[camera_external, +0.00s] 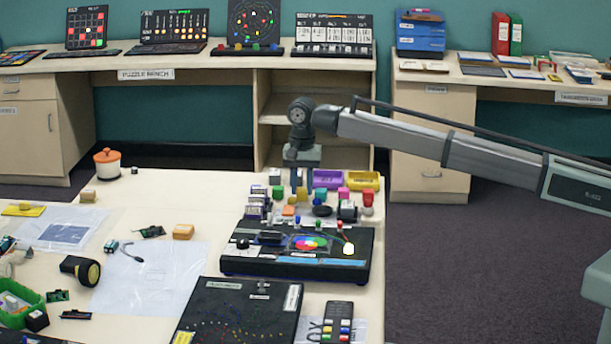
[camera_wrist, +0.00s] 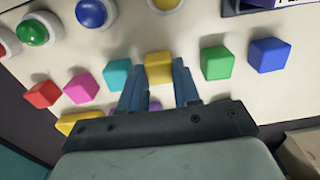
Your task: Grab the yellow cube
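The yellow cube (camera_wrist: 159,67) sits in a row of coloured cubes on the pale table in the wrist view. My gripper (camera_wrist: 159,75) points down at it, with one blue finger on each side. The fingers are apart by about the cube's width, and I see no clear sign of a firm hold. In the external view my gripper (camera_external: 302,187) is low over the far part of the table, and the yellow cube is mostly hidden by the fingers there.
A cyan cube (camera_wrist: 118,74) and a green cube (camera_wrist: 217,63) stand close on either side. Pink (camera_wrist: 81,86), red (camera_wrist: 42,94) and blue (camera_wrist: 269,54) cubes lie farther out. Purple (camera_external: 327,179) and yellow (camera_external: 364,180) trays stand behind; a black console (camera_external: 297,270) stands in front.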

